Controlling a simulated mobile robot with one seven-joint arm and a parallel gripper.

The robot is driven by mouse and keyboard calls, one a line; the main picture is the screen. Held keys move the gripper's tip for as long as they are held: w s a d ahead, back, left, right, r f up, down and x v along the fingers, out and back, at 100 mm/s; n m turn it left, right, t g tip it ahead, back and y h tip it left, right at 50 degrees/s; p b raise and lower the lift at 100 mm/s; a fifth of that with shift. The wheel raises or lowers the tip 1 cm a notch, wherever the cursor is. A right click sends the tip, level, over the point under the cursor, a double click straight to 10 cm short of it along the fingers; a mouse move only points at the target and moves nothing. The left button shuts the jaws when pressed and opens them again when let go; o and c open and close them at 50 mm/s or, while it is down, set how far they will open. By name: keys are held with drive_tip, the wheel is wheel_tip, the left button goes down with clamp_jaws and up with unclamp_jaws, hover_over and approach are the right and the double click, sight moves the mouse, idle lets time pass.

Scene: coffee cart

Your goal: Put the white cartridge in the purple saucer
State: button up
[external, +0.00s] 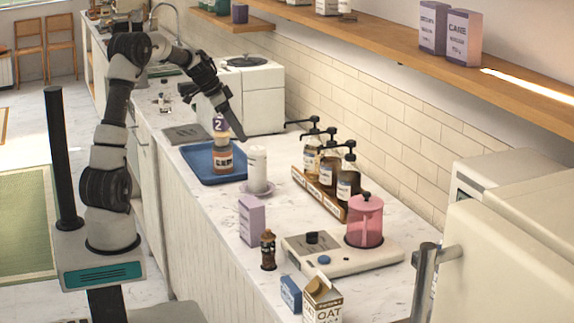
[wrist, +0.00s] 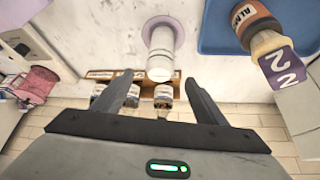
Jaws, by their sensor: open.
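The white cartridge (external: 257,164) is a plain white cylinder. It stands upright in the purple saucer (external: 269,189) on the marble counter, right of the blue tray. My gripper (external: 240,138) is open and empty, above and to the left of the cartridge in the external view. In the wrist view the cartridge's top lies between and beyond the two fingertips of my gripper (wrist: 158,80), with gaps on both sides. I see no contact.
The blue tray (external: 205,178) holds a labelled jar (external: 223,163) with a purple "2" piece (external: 220,124) above it, close to my gripper. A wooden rack (external: 315,192) with pump bottles stands right. A lilac box (external: 252,218) stands nearer the camera.

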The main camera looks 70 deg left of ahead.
drive_tip(key=s+d+r, duration=0.2)
drive_tip(key=d, duration=0.5)
drive_tip(key=s+d+r+g, duration=0.1)
drive_tip(key=s+d+r, duration=0.2)
drive_tip(key=d, duration=0.5)
drive_tip(key=s+d+r, duration=0.2)
drive_tip(key=d, duration=0.5)
drive_tip(key=s+d+f+n+y, duration=0.1)
drive_tip(key=s+d+f+n, duration=0.1)
drive_tip(key=s+d, duration=0.9)
drive_tip(key=s, duration=0.4)
drive_tip(key=shift+t, duration=0.4)
drive_tip(key=shift+s, duration=0.1)
wheel_tip(320, 180, up, 7)
drive_tip(key=p, duration=0.7)
drive_tip(key=shift+r, duration=0.1)
